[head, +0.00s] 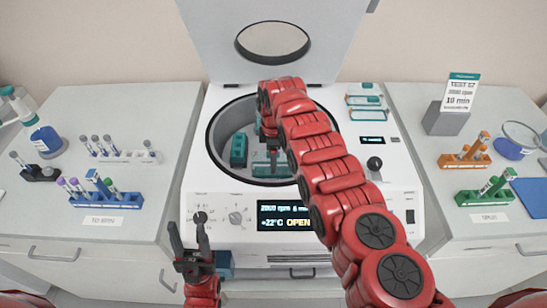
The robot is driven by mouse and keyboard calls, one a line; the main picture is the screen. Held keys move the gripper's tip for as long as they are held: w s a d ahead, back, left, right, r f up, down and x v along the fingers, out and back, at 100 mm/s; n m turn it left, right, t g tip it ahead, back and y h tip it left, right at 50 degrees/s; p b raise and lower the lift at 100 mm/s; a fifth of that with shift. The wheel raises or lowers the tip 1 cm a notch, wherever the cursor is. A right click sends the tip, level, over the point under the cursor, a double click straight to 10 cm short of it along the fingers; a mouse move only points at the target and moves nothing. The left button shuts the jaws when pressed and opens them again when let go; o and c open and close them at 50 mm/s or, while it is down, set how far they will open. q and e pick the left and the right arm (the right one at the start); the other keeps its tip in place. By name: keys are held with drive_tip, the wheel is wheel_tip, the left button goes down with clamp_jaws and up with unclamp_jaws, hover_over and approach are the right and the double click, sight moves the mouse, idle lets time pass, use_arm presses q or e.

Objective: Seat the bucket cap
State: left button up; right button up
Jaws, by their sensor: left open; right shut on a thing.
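The centrifuge (205,165) stands open, with its round bowl in the middle of the head view. Teal buckets sit in the bowl: one at the left (238,150) and one nearer the front (268,170). My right gripper (271,146) reaches down into the bowl over the front bucket. It is shut on what seems to be the bucket cap, mostly hidden by the gripper and arm; I cannot tell whether it touches the bucket. My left gripper (190,238) is open and empty, upright before the centrifuge's front panel. My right arm hides the bowl's right side.
Teal-edged caps (366,100) lie on the centrifuge's top right. The raised lid (330,40) stands behind. Tube racks sit on the left bench (130,215) and right bench (480,240). A sign on a grey block (445,118) stands at the right.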

drive_tip(key=shift+f, duration=0.15)
drive_tip(key=shift+f+b, duration=0.9)
drive_tip(key=shift+b, duration=0.2)
drive_tip(key=shift+f, duration=0.1)
drive_tip(key=shift+f+b, duration=0.35)
drive_tip(key=shift+b, duration=0.15)
drive_tip(key=o, duration=1.3)
drive_tip(key=shift+r, duration=0.15)
